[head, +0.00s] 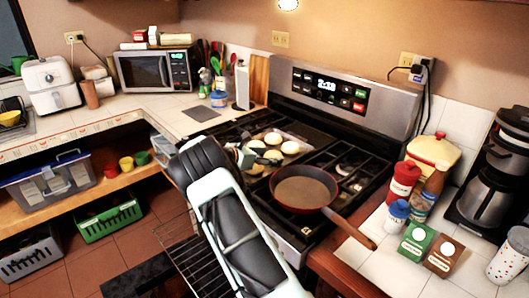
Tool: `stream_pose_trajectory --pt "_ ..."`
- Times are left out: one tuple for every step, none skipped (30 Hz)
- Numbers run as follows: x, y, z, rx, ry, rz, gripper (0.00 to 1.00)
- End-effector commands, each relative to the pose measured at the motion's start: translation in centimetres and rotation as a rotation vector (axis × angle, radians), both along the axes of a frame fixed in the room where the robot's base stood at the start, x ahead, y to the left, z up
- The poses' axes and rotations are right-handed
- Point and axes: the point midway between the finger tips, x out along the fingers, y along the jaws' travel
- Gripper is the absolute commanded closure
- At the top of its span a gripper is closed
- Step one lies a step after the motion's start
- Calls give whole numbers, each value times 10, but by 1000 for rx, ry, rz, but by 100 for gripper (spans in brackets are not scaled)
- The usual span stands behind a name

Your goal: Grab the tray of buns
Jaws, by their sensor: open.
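Several pale round buns (273,139) sit together on the back left part of the black stove top. The tray under them is dark and hard to tell from the grates, so its edges are unclear. My arm rises from the bottom of the picture and bends over at the front left of the stove. My gripper (247,158) is small in view, at the left side of the buns and partly hidden behind my arm. It is open, and I see nothing held in it. I cannot tell whether it touches the tray or a bun.
A red-rimmed pan (303,188) sits on the front burners, its wooden handle pointing to the front right. Bottles (403,183), cartons (417,240) and a coffee maker (490,180) crowd the right counter. A microwave (155,70) stands back left. A wire rack (190,262) shows below the stove front.

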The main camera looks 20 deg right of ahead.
Motion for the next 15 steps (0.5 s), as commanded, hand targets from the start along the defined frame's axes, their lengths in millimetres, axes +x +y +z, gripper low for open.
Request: stream_pose_trajectory --pt "1 -3 -1 0 0 0 41" --pt "2 -4 -2 1 1 1 41" --pt "2 -5 -3 1 1 1 41" --pt "2 -5 -3 1 1 1 41" --pt "2 -5 -3 1 1 1 41" --pt "3 -5 -3 1 1 1 41" --pt "2 -5 -3 1 1 1 41" --pt "2 -5 -3 1 1 1 41" --pt "2 -5 -3 1 0 1 42" --pt "2 -5 -3 0 0 1 45" --pt "2 -5 -3 0 0 1 48" --pt "2 -5 -3 0 0 1 53" --pt "2 -5 -3 0 0 1 56" --pt "2 -5 -3 0 0 1 59" --pt "2 -5 -3 0 0 1 64"
